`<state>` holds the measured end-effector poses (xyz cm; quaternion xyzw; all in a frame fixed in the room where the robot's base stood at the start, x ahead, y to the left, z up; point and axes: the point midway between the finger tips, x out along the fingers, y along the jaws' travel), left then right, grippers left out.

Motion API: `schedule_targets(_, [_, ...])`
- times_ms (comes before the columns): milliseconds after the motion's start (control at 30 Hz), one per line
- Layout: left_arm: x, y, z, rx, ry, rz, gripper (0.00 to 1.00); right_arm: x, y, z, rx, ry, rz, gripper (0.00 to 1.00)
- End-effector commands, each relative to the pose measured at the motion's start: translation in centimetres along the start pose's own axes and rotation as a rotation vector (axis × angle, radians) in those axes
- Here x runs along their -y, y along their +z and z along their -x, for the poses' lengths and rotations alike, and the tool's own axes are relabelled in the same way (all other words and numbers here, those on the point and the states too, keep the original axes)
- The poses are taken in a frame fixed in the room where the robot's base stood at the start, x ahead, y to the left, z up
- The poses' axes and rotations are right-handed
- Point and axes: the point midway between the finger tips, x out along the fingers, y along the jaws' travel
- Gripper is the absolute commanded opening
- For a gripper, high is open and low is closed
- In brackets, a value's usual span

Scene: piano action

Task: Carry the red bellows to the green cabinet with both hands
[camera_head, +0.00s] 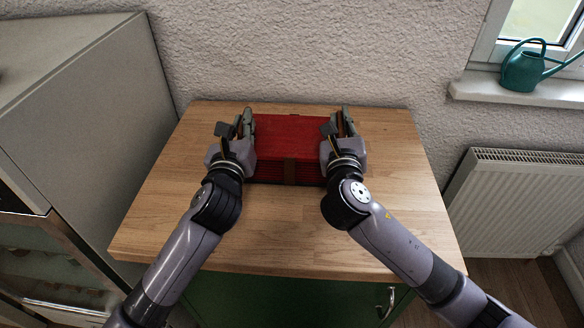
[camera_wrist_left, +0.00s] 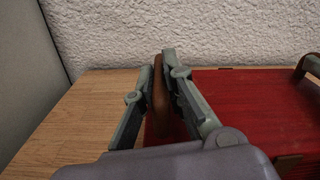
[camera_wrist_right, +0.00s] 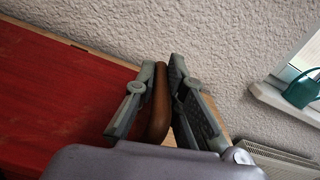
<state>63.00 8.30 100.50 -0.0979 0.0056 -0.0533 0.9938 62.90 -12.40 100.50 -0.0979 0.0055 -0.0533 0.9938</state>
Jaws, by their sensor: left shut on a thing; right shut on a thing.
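The red bellows (camera_head: 290,138) is a box-like red body with pleated front and a brown strap. It is at the green cabinet's wooden top (camera_head: 290,225), near the back wall; I cannot tell whether it rests on it. The green cabinet front (camera_head: 270,300) shows below the top. My left gripper (camera_head: 244,122) is shut on a brown handle (camera_wrist_left: 161,95) at the bellows' left end. My right gripper (camera_head: 341,122) is shut on the brown handle (camera_wrist_right: 158,105) at its right end. The bellows' side faces are partly hidden by the grippers.
A tall grey cabinet (camera_head: 95,130) stands close on the left. A textured wall is right behind. A teal watering can (camera_head: 522,68) is on the windowsill (camera_head: 515,94) at right, above a white radiator (camera_head: 515,205). The wooden top's front and right side are clear apart from my arms.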

Motion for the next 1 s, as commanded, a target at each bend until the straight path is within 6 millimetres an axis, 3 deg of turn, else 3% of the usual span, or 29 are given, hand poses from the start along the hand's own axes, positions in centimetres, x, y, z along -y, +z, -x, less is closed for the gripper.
schedule_targets(333, [-0.04,-0.06,-0.01,0.001,0.000,0.000,0.31,0.03,-0.06,-0.01,0.001,-0.001,0.000,0.31])
schedule_targets(567, [-0.02,0.01,0.00,0.002,0.000,0.000,0.32,0.03,0.01,-0.01,0.002,-0.001,0.000,0.31])
schedule_targets(1000, [0.20,0.03,0.03,0.003,-0.006,0.002,0.61,-0.16,0.06,0.05,0.004,0.004,-0.001,0.31])
